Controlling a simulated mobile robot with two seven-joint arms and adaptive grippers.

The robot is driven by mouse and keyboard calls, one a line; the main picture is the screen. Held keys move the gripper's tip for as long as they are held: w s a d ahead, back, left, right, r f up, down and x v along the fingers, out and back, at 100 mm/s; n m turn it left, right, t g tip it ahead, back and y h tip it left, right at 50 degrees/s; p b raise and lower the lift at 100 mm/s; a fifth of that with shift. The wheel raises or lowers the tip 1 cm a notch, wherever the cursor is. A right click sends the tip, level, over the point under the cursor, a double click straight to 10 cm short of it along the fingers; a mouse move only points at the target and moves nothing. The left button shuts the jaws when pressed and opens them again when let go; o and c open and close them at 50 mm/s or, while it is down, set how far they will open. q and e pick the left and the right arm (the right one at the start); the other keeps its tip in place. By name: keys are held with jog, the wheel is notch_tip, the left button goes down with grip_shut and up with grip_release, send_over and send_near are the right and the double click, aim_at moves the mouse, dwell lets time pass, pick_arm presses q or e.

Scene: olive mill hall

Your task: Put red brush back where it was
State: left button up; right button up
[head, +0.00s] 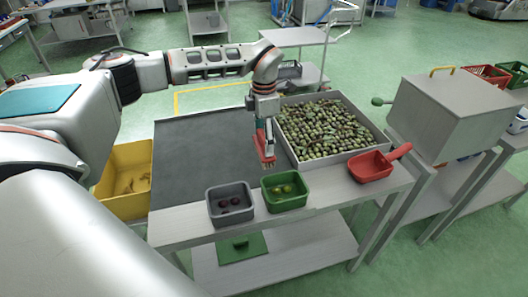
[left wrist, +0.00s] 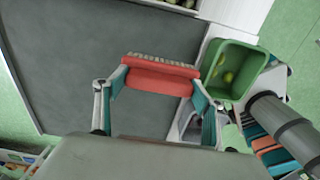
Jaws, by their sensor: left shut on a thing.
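The red brush (head: 266,157) is held by my left gripper (head: 265,142), over the right part of the dark mat (head: 195,145) and close to the left wall of the olive crate. In the left wrist view the brush (left wrist: 160,76) lies crosswise between the two fingers, which are shut on its ends. Its pale bristles face away from the gripper. I cannot tell whether the bristles touch the mat. My right gripper is not in view.
A grey bin (head: 230,213) with dark olives and a green bin (head: 285,204) with green ones stand at the table's front edge. The crate (head: 350,104) is full of olives. A red scoop (head: 371,172) lies right. A yellow bin (head: 137,204) stands left. Most of the mat is clear.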

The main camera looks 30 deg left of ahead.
pick_arm(q)
jog(key=shift+f, duration=2.8)
jog(key=shift+f, duration=0.15)
jog(key=o, duration=1.9)
jog(key=shift+c, duration=0.2)
notch_tip(320, 180, up, 12)
jog(key=shift+r, duration=0.15)
